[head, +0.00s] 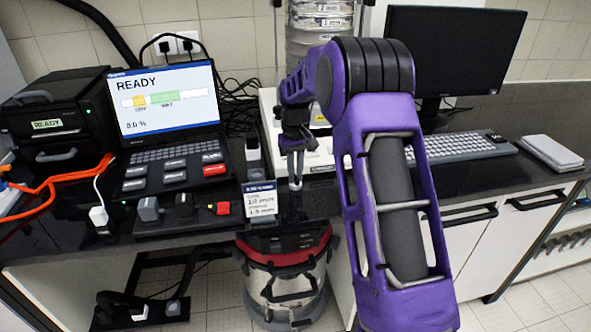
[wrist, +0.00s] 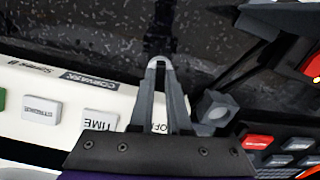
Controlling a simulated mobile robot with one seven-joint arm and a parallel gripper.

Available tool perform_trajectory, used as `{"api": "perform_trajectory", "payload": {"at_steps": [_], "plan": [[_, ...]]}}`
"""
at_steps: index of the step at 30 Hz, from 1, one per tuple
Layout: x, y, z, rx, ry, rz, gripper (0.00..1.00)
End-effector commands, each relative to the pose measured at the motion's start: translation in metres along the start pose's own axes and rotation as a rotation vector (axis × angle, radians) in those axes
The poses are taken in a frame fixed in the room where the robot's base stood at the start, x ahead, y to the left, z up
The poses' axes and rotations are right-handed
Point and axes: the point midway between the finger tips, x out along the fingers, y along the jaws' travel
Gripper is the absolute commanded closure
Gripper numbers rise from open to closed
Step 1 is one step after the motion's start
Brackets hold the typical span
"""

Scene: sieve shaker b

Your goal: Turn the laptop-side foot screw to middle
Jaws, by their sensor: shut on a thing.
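My gripper (head: 296,186) points down in front of the sieve shaker (head: 318,158), close to the black bench top. In the wrist view the fingertips (wrist: 158,64) of my gripper come together around a small pale piece, which seems to be the laptop-side foot screw. It is mostly hidden by the fingers, so its turn position cannot be read. The shaker's white front panel (wrist: 62,112) with its buttons lies behind the fingers. The laptop (head: 165,110) stands to the left, its screen reading READY and 0.0 %.
A grey block-like part (head: 253,156) stands between laptop and shaker. A small printed card (head: 260,202) is at the bench's front edge, above a red-topped vacuum (head: 285,275) on the floor. A monitor (head: 455,55) and keyboard (head: 462,147) are to the right.

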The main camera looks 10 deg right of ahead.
Motion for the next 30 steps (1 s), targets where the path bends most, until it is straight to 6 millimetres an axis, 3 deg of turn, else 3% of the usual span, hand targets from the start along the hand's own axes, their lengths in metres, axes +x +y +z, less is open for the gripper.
{"api": "perform_trajectory", "payload": {"at_steps": [12,27,28,30], "plan": [[-0.0022,-0.0002,-0.0014,0.168,0.005,0.0,1.0],[-0.002,-0.0001,-0.0018,0.186,0.007,0.0,1.0],[-0.0021,-0.0001,-0.0019,0.186,0.007,0.0,0.83],[-0.002,-0.0001,-0.0018,0.186,0.007,0.0,0.72]]}}
